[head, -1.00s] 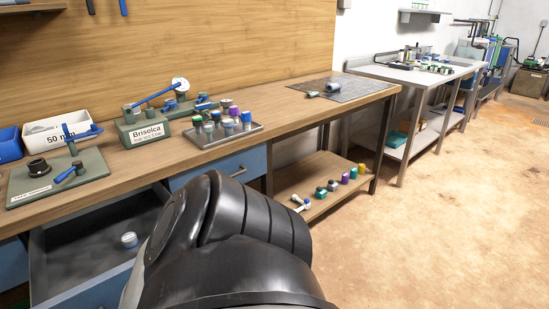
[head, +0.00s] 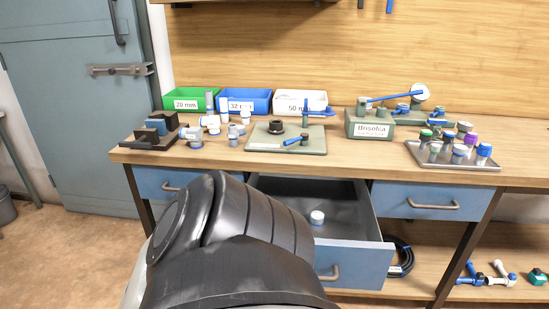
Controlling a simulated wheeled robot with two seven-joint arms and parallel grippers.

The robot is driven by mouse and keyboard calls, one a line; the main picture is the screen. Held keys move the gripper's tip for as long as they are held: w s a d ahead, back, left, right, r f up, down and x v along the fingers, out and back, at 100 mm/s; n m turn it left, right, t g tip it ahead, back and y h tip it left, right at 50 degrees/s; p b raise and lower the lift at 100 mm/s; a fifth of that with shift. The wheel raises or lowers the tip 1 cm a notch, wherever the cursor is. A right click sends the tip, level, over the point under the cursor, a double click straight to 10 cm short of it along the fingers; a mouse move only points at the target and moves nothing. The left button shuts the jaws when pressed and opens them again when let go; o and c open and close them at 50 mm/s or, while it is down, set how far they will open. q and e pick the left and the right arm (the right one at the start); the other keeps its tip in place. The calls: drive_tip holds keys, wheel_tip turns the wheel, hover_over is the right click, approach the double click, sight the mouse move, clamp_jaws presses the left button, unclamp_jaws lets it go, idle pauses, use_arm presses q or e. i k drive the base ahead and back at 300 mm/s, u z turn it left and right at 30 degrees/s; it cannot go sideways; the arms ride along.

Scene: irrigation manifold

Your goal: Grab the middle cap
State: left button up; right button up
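Several small caps stand close together on a grey metal tray (head: 492,166) at the right of the workbench, among them a green-topped cap (head: 426,135), a purple cap (head: 471,138) and a blue-topped cap (head: 484,150). One more white and grey cap (head: 317,217) lies alone inside the open middle drawer (head: 350,256). I cannot tell which is the middle cap. Neither gripper shows; a dark link of my own arm fills the lower middle and hides part of the drawer.
Green (head: 188,98), blue (head: 245,100) and white (head: 300,102) bins stand at the back of the wooden bench. A green board (head: 262,145) with a black fitting, loose pipe fittings and a Brisolca block (head: 370,127) occupy the top. A coiled hose (head: 400,258) lies below.

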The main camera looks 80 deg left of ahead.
sight(317, 218)
drive_tip(key=u, duration=2.6)
